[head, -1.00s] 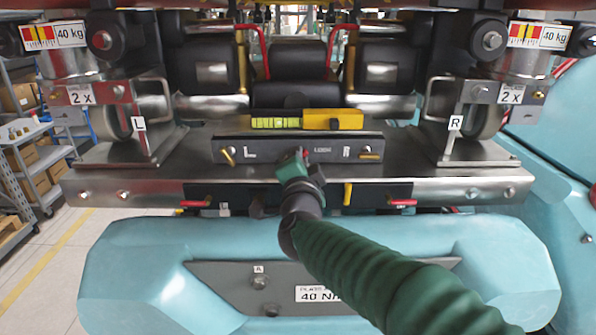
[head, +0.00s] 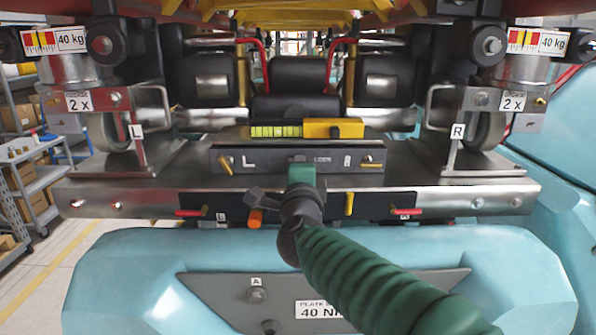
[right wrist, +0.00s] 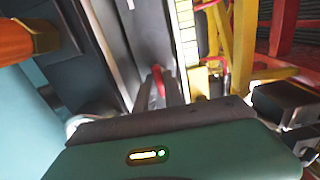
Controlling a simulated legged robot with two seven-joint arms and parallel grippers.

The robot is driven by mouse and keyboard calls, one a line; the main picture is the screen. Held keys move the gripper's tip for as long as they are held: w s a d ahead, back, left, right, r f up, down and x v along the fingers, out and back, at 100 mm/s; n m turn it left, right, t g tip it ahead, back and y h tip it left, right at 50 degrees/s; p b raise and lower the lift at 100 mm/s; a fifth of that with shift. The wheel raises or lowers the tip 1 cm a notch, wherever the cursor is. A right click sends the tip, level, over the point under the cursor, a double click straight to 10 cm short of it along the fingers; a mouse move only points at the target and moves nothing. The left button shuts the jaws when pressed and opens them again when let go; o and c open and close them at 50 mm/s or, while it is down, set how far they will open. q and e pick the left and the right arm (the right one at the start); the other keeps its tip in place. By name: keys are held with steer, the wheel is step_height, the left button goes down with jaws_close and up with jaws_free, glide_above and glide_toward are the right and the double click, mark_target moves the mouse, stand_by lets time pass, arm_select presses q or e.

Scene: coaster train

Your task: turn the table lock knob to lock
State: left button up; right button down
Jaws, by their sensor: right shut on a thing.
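An orange knob (head: 255,217), which I take for the table lock knob, sticks out of the black lower panel just left of centre. It also shows in the right wrist view (right wrist: 25,42), at the upper left. My right gripper (head: 256,197) is at the orange knob, its dark fingers just above and beside it, with the green hand to their right. The lock marking cannot be read. My left gripper is not in view.
Above is a panel (head: 228,160) with pins at both ends and a yellow spirit level (head: 335,128) behind it. Red levers (head: 192,212) and a yellow lever (head: 349,204) stick out of the lower panel. Metal wheel brackets flank the table. A teal body (head: 130,265) lies below.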

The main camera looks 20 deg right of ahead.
steer(key=shift+f, duration=0.45)
steer(key=c, duration=1.5)
jaws_free()
steer(key=shift+c, duration=0.2)
steer(key=shift+o, duration=0.3)
steer(key=shift+s+r, duration=0.2)
steer(key=shift+r, duration=0.05)
steer(key=p+v, duration=0.9)
steer(key=v, duration=0.7)
steer(key=shift+s, duration=0.35)
steer(key=shift+w+a, duration=0.1)
